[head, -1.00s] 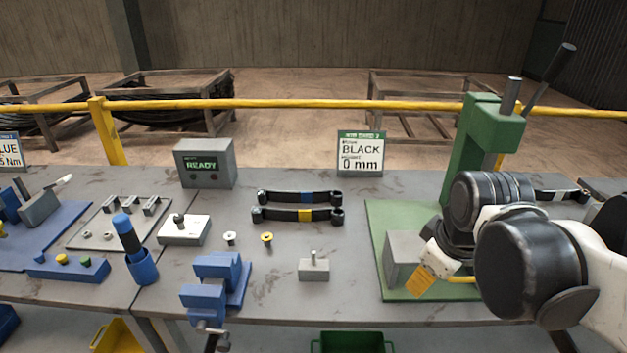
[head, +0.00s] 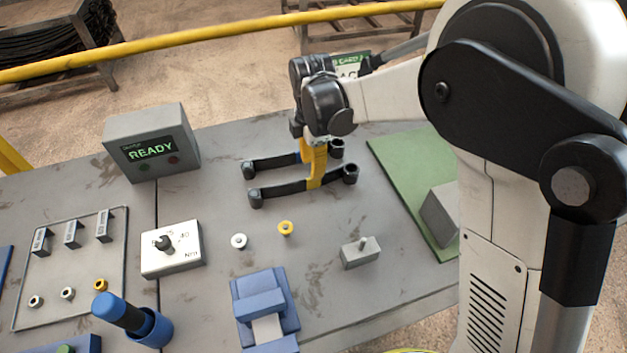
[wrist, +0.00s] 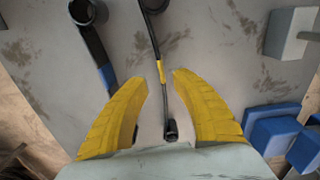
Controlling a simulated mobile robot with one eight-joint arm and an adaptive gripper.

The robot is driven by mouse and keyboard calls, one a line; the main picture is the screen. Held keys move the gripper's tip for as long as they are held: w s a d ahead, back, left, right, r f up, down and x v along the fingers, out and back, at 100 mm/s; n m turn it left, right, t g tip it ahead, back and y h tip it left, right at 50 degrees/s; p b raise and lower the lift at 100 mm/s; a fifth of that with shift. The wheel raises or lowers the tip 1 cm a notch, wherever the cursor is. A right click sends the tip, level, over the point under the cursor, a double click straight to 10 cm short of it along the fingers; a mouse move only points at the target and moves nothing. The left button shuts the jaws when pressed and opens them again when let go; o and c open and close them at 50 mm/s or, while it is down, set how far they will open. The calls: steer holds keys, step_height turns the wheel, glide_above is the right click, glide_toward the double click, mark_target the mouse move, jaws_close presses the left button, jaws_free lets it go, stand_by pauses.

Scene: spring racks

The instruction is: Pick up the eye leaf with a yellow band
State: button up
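The eye leaf with a yellow band is a dark bar with an eye at each end; it is the nearer of two leaves in the head view (head: 280,190). In the wrist view its yellow band (wrist: 162,72) shows between my fingertips. The other leaf, with a blue band, lies behind it in the head view (head: 272,164) and at the left in the wrist view (wrist: 93,45). My gripper (head: 314,183) is over the yellow-banded leaf. Its yellow fingers stand apart on both sides of the bar in the wrist view (wrist: 160,78), with gaps; the fingers partly hide the band in the head view.
A grey READY box (head: 150,145) stands behind left. A white dial box (head: 172,249), two small bushings (head: 285,228), a blue vise (head: 265,305) and a grey block with a pin (head: 361,253) are nearer. A green plate (head: 400,175) lies to the right.

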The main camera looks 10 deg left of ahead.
mark_target(314, 188)
steer(key=f+b, duration=0.1)
steer(key=f, duration=0.1)
steer(key=f+b, duration=0.1)
steer(key=f, duration=0.3)
steer(key=shift+d+b, duration=0.25)
steer(key=shift+b, duration=0.15)
steer(key=shift+r, duration=0.1)
jaws_close()
